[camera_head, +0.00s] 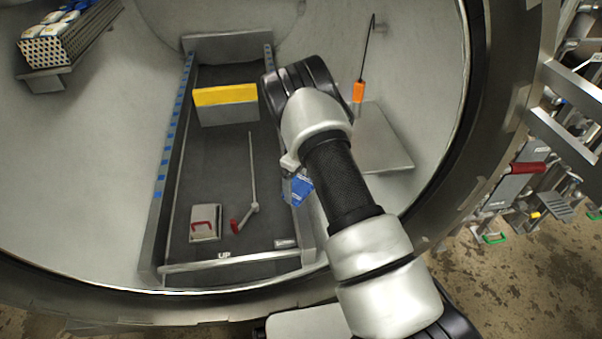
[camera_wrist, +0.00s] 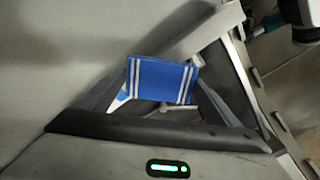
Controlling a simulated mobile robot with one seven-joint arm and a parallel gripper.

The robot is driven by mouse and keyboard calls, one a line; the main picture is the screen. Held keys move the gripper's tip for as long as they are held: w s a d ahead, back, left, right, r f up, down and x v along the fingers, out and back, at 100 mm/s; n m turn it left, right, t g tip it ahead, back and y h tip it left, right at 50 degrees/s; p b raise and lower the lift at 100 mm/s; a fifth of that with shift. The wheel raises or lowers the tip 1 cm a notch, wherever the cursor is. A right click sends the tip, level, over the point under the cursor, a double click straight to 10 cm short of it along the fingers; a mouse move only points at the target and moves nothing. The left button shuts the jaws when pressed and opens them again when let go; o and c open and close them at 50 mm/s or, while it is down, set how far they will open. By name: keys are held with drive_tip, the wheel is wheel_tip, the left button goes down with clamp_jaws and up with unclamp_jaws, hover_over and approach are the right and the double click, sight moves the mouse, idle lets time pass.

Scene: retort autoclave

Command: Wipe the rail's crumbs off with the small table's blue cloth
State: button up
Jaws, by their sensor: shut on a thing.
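A blue cloth (camera_head: 299,190) hangs at the end of my arm, over the right side of the dark bed inside the vessel. In the wrist view the cloth (camera_wrist: 160,80) is a blue rectangle with white stripes near both ends. My gripper (camera_head: 291,176) is shut on it; its fingertips are mostly hidden. The bed's right rail (camera_head: 304,236) runs just below the cloth, partly behind my arm. I cannot tell whether they touch. The left rail (camera_head: 171,180) carries several blue marks. I cannot make out crumbs on either rail.
A grey plate-like surface (camera_head: 384,143) lies right of my arm, with an orange-handled rod (camera_head: 359,91) by it. The bed holds a yellow-topped block (camera_head: 225,95), a red-handled box (camera_head: 205,223) and a red-ended rod (camera_head: 252,175). A perforated basket (camera_head: 62,45) sits upper left.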

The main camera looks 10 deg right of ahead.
drive_tip(key=shift+r+p, duration=0.7)
drive_tip(key=shift+r, duration=1)
